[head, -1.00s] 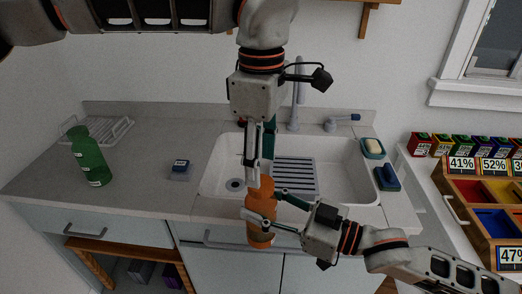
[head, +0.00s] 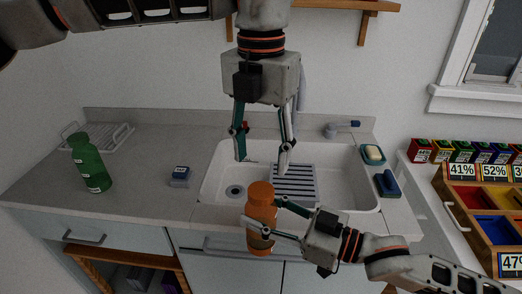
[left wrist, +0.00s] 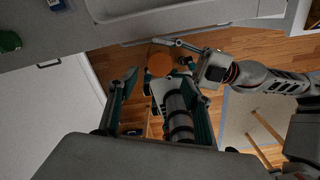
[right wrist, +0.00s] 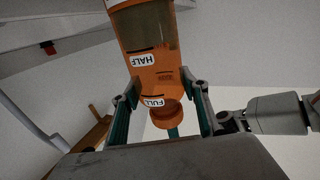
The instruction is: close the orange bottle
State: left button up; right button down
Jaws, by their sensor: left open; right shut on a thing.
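The orange bottle (head: 262,212) is upright in front of the sink's front edge. My right gripper (head: 262,217) is shut on its side, and the bottle fills the jaws in the right wrist view (right wrist: 150,45). That view shows HALF and FULL labels and an orange cap (right wrist: 166,116) at the neck end. Whether the cap is fully tight I cannot tell. The left wrist view shows the round orange top (left wrist: 160,64). My left gripper (head: 263,165) is open and empty above the bottle, its fingers pointing down and apart from it.
The white sink (head: 213,180) with a grey rack (head: 296,182) lies behind the bottle. A green bottle (head: 90,163) stands on the counter at left. A small blue-topped block (head: 180,175) lies left of the sink. A coloured bin organiser (head: 480,200) is at right.

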aim_at(261, 189)
dwell(0.3)
pick_arm(q)
jog(key=shift+f, duration=4)
jog(key=c, duration=1.1)
jog(key=shift+c, duration=0.2)
jog(key=o, duration=1.3)
